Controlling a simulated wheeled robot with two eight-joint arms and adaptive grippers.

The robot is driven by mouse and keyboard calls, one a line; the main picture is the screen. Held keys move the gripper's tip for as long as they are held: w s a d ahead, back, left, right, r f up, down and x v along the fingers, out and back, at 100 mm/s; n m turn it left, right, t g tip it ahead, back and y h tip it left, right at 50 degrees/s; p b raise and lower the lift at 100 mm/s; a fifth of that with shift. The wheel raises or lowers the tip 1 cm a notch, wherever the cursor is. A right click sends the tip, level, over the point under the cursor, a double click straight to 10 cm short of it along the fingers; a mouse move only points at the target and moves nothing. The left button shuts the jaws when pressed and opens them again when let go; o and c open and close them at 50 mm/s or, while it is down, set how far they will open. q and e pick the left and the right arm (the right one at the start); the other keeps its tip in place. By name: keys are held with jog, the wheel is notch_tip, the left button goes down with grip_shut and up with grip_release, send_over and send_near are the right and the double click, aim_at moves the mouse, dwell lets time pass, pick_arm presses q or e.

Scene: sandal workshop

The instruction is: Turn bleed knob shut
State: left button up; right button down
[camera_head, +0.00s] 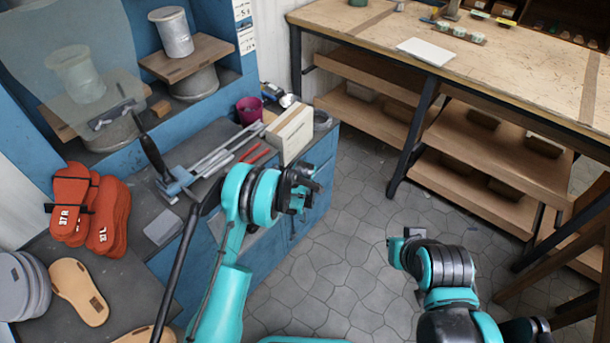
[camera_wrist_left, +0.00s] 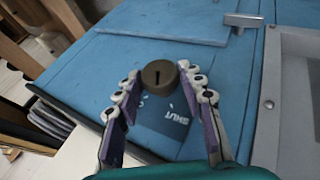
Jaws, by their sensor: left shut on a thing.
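The bleed knob (camera_wrist_left: 158,76) is a round dark brown knob with a black slot mark, on a blue cabinet face in the left wrist view. A darker blue label (camera_wrist_left: 178,122) with pale upside-down lettering, seemingly "SHUT", lies beside it. My left gripper (camera_wrist_left: 157,77) has its fingers on both sides of the knob and is shut on it. In the head view my left gripper (camera_head: 303,190) is at the cabinet's right front, and the knob is hidden there. My right gripper (camera_head: 399,241) is over the floor, away from the cabinet; its fingers are too unclear to read.
The blue cabinet (camera_head: 318,190) carries a lever tool, a cardboard box (camera_head: 289,134) and a purple cup (camera_head: 249,110). Orange soles (camera_head: 72,200) lie at left. A wooden workbench (camera_head: 365,40) stands behind at right. The tiled floor (camera_head: 345,245) between is clear.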

pick_arm(q)
jog(key=shift+s+a+f+n+t+h, duration=0.15)
jog(key=shift+n+t+h, duration=0.15)
jog(key=shift+t+h, duration=0.45)
jog(key=shift+s+f+n+t+h, duration=0.15)
jog(key=shift+n+t+h, duration=0.2)
jog(key=shift+t, duration=0.7)
jog(key=o, duration=1.1)
jog(key=shift+w, duration=0.1)
jog(key=v, duration=0.7)
jog(key=shift+s, duration=0.25)
jog(key=shift+r, duration=0.1)
